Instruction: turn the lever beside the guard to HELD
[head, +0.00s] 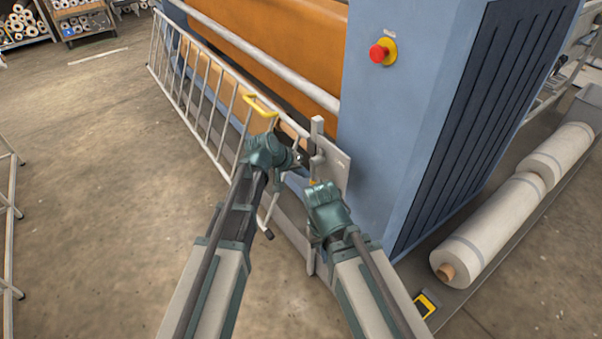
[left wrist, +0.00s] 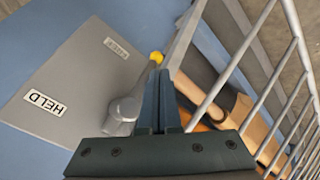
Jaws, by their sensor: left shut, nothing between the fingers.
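The lever shows in the left wrist view as a grey hub (left wrist: 124,109) with a yellow knob (left wrist: 157,57); my fingers hide part of its arm. It sits on a grey plate (left wrist: 75,75) with a HELD label (left wrist: 45,102). The knob lies away from HELD, nearer a second label (left wrist: 117,47) too small to read. The plate (head: 338,165) also shows in the head view. My left gripper (left wrist: 157,80) is shut and empty, its fingertips beside the lever arm; I cannot tell if they touch it.
The barred guard (head: 195,85) with a yellow handle (head: 262,105) stands left of the plate. The blue press housing (head: 390,120) is behind, with a red stop button (head: 379,53). White rolls (head: 500,215) lie at the right.

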